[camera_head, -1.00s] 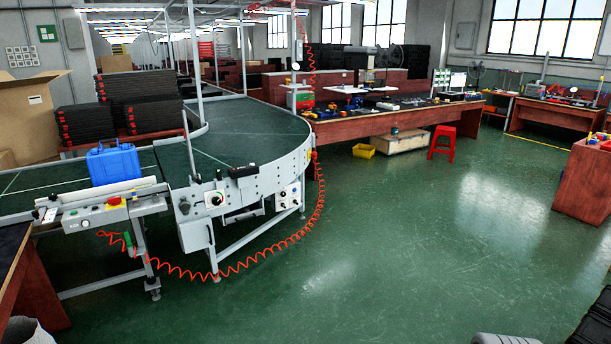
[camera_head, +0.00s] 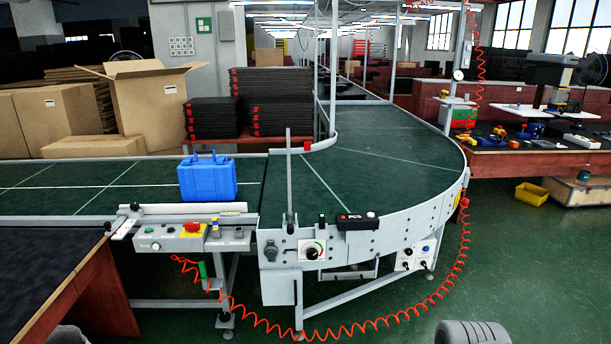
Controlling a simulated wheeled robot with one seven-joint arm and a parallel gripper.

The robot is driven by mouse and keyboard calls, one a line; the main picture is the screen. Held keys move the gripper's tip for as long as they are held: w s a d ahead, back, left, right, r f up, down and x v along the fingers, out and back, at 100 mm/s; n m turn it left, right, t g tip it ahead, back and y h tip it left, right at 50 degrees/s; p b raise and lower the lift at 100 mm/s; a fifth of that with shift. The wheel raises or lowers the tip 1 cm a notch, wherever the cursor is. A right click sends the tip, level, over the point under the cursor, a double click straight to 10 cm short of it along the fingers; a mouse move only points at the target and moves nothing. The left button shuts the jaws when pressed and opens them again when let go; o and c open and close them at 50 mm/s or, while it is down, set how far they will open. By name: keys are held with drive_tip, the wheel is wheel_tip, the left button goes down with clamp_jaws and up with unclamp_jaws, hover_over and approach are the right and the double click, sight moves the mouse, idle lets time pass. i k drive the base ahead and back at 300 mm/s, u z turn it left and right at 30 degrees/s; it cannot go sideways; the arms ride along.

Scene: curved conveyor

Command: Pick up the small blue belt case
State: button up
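The small blue belt case (camera_head: 208,178) stands upright on the green conveyor belt (camera_head: 100,178), left of centre in the head view. It has a handle on top and its front faces me. It sits near the right end of the straight belt section, just behind the control rail, and nothing touches it from above. My gripper is not in view.
A control rail (camera_head: 190,240) with a red button runs along the belt's near edge. The curved conveyor (camera_head: 400,165) bends away to the right, with a thin upright post (camera_head: 289,180) near the case. A red coiled cable (camera_head: 400,313) hangs to the floor. A dark-topped table (camera_head: 40,270) stands at front left.

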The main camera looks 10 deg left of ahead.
sight(214, 179)
drive_tip(key=u, duration=0.55)
drive_tip(key=i, duration=2.3)
drive_tip(key=u, duration=1.65)
drive_tip(key=i, duration=1.35)
drive_tip(key=u, duration=0.9)
